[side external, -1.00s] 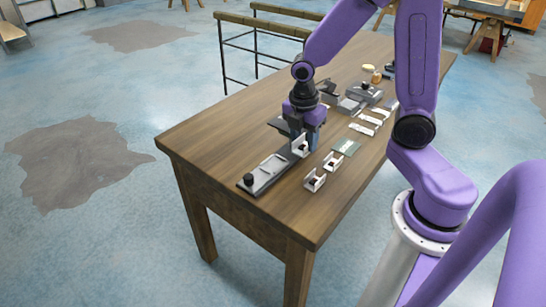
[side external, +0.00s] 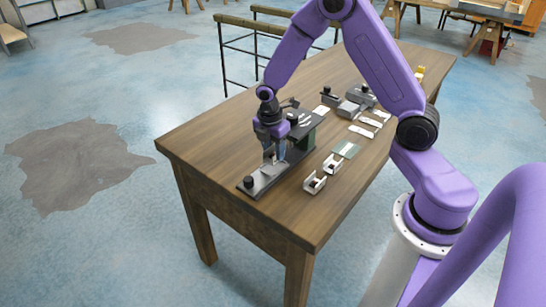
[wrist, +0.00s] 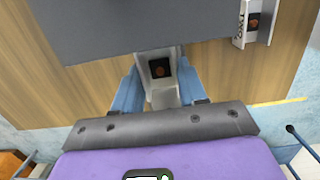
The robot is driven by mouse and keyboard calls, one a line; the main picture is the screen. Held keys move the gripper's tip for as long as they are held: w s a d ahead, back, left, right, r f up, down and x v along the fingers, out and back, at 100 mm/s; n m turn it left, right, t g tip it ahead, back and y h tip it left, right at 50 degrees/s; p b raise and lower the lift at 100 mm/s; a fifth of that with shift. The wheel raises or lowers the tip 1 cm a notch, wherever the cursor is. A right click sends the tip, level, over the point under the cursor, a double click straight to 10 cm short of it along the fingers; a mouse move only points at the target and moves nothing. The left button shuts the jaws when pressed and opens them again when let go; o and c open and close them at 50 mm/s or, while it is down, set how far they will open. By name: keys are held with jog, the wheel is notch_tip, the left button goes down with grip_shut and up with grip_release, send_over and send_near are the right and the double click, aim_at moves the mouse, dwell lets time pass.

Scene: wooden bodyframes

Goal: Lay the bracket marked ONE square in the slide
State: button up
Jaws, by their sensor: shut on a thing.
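The slide (side external: 262,182) is a long dark rail with a black knob at its near left end, lying on the table. The bracket shows a dark square with an orange-brown spot. Its mark cannot be read, and I cannot tell whether it touches the slide. Another white bracket (wrist: 250,24), apparently marked TWO, stands to the right.
Two white brackets, one nearer (side external: 314,183) and one farther (side external: 332,164), stand right of the slide. A dark-topped fixture (side external: 306,122) stands close behind my gripper. The table's front right is clear.

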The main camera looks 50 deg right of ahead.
jog(key=shift+w+f, duration=0.1)
jog(key=shift+f, duration=1.55)
jog(key=shift+f, duration=0.1)
jog(key=o, duration=1.1)
jog(key=shift+f, duration=0.1)
jog(key=shift+o, duration=0.2)
notch_tip(320, 180, up, 12)
jog(key=a, duration=0.1)
jog(key=m, duration=0.1)
send_near(273, 158)
jog(key=s+a+r, duration=0.2)
jog(key=s+a, duration=0.1)
jog(key=s+a+r+m+y, duration=0.1)
jog(key=s+r+m, duration=0.1)
jog(key=s, duration=0.9)
jog(key=s+a+r+m, duration=0.1)
jog(key=s+r+m, duration=0.1)
jog(key=s, duration=1)
jog(key=shift+s+a+r+y, duration=0.25)
jog(key=shift+a+y, duration=0.1)
jog(key=shift+y, duration=0.05)
